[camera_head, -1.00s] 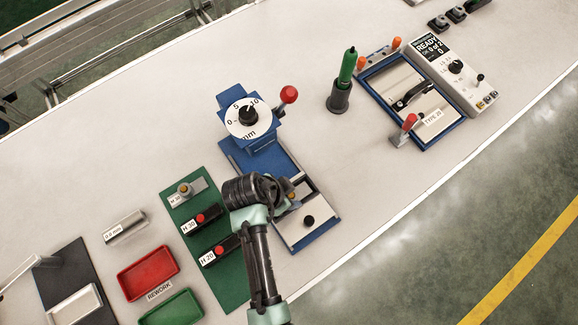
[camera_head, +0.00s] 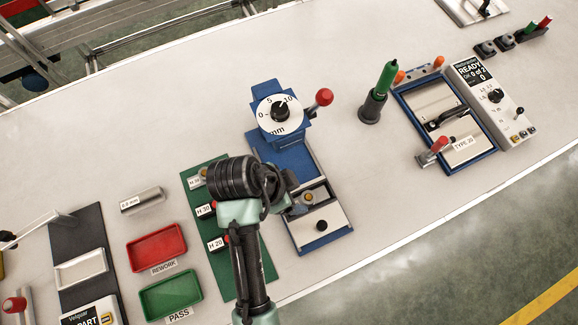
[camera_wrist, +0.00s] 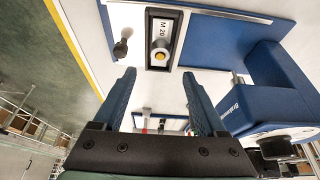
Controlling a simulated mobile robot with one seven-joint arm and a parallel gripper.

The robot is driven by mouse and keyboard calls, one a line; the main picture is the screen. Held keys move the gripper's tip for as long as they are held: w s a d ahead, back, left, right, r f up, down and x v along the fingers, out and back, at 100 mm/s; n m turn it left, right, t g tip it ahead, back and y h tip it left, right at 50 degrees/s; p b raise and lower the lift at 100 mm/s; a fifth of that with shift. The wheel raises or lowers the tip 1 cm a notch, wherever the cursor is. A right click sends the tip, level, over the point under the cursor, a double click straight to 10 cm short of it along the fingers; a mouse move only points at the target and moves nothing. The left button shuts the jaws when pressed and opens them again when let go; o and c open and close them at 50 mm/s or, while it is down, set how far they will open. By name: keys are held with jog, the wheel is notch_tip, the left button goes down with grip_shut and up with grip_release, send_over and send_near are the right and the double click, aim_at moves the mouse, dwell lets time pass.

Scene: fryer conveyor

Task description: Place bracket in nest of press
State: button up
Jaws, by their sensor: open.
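The blue press (camera_head: 287,158) has a round white mm dial (camera_head: 279,114) and a red-knobbed lever (camera_head: 323,97). At its near end is a dark recess marked M 20 (camera_wrist: 163,31). In it sits a grey metal piece with a round boss and yellow centre (camera_wrist: 160,54); the head view shows it too (camera_head: 309,197). I cannot tell whether this piece is the bracket. My gripper (camera_wrist: 158,75) is open, with nothing between its two blue fingers, short of the recess in the wrist view. In the head view my wrist hides most of the fingers.
A green board (camera_head: 192,179) with labelled H pieces lies left of the press, partly behind my arm. Red (camera_head: 183,236) and green (camera_head: 196,283) trays are further left. A green-handled tool in a black holder (camera_head: 371,107) and a blue-framed fixture (camera_head: 484,152) stand right.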

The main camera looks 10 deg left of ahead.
jog(key=v, duration=0.2)
jog(key=shift+s+a+r, duration=0.1)
jog(key=shift+r, duration=0.25)
jog(key=shift+f, duration=0.1)
